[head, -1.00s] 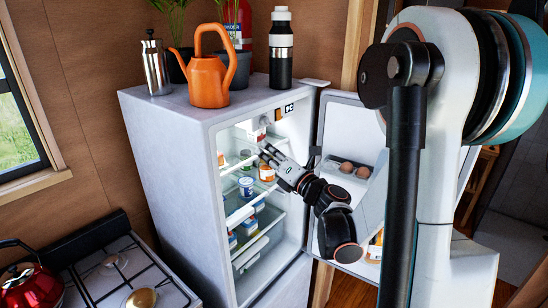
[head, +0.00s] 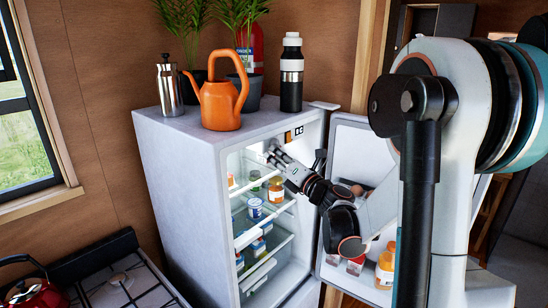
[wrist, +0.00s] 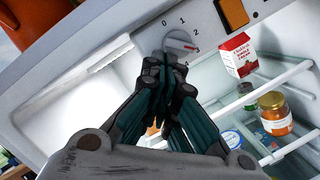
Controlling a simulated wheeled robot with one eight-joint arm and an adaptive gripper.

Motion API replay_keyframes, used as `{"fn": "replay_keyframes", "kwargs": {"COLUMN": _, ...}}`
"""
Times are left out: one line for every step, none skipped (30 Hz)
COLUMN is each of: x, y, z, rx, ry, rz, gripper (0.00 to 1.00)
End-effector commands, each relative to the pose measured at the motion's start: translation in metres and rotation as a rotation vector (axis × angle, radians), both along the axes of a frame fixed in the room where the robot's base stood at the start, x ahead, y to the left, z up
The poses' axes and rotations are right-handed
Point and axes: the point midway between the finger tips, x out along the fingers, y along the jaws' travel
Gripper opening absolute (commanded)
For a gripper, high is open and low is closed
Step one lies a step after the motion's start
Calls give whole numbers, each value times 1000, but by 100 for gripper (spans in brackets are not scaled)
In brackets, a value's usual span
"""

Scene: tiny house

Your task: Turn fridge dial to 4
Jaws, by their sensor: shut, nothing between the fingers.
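The fridge (head: 175,165) stands open. Its round white dial (wrist: 180,42) is on the panel at the top of the inside, with 0, 1, 2 and 4 readable around it. In the head view my gripper (head: 272,154) reaches into the top of the fridge and the dial is hidden.
An orange switch (wrist: 233,12) sits right of the dial. A red and white carton (wrist: 238,55) and an orange jar (wrist: 275,112) stand on the shelves below. A watering can (head: 220,105) and bottle (head: 291,75) stand on top.

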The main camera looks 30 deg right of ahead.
Motion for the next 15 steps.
{"fn": "replay_keyframes", "kwargs": {"x": 0, "y": 0, "z": 1, "rx": 5, "ry": 2, "rz": 0, "gripper": 0}}
{"fn": "replay_keyframes", "kwargs": {"x": 0, "y": 0, "z": 1, "rx": 9, "ry": 3, "rz": 0, "gripper": 0}}
{"fn": "replay_keyframes", "kwargs": {"x": 0, "y": 0, "z": 2, "rx": 16, "ry": 6, "rz": 0, "gripper": 0}}
{"fn": "replay_keyframes", "kwargs": {"x": 0, "y": -1, "z": 3, "rx": 23, "ry": 8, "rz": 0, "gripper": 0}}
{"fn": "replay_keyframes", "kwargs": {"x": 0, "y": -1, "z": 3, "rx": 32, "ry": 11, "rz": 0, "gripper": 0}}
{"fn": "replay_keyframes", "kwargs": {"x": 0, "y": -1, "z": 4, "rx": 39, "ry": 15, "rz": 1, "gripper": 0}}
{"fn": "replay_keyframes", "kwargs": {"x": 0, "y": -1, "z": 4, "rx": 43, "ry": 16, "rz": 1, "gripper": 0}}
{"fn": "replay_keyframes", "kwargs": {"x": 0, "y": -1, "z": 4, "rx": 47, "ry": 18, "rz": 1, "gripper": 0}}
{"fn": "replay_keyframes", "kwargs": {"x": 1, "y": -1, "z": 5, "rx": 52, "ry": 19, "rz": 1, "gripper": 0}}
{"fn": "replay_keyframes", "kwargs": {"x": 1, "y": -1, "z": 5, "rx": 56, "ry": 21, "rz": 1, "gripper": 0}}
{"fn": "replay_keyframes", "kwargs": {"x": 1, "y": -2, "z": 5, "rx": 60, "ry": 22, "rz": 1, "gripper": 0}}
{"fn": "replay_keyframes", "kwargs": {"x": 1, "y": -2, "z": 6, "rx": 64, "ry": 24, "rz": 1, "gripper": 0}}
{"fn": "replay_keyframes", "kwargs": {"x": 1, "y": -2, "z": 6, "rx": 68, "ry": 25, "rz": 1, "gripper": 0}}
{"fn": "replay_keyframes", "kwargs": {"x": 1, "y": -2, "z": 6, "rx": 71, "ry": 26, "rz": 1, "gripper": 0}}
{"fn": "replay_keyframes", "kwargs": {"x": 1, "y": -2, "z": 7, "rx": 78, "ry": 29, "rz": 1, "gripper": 0}}
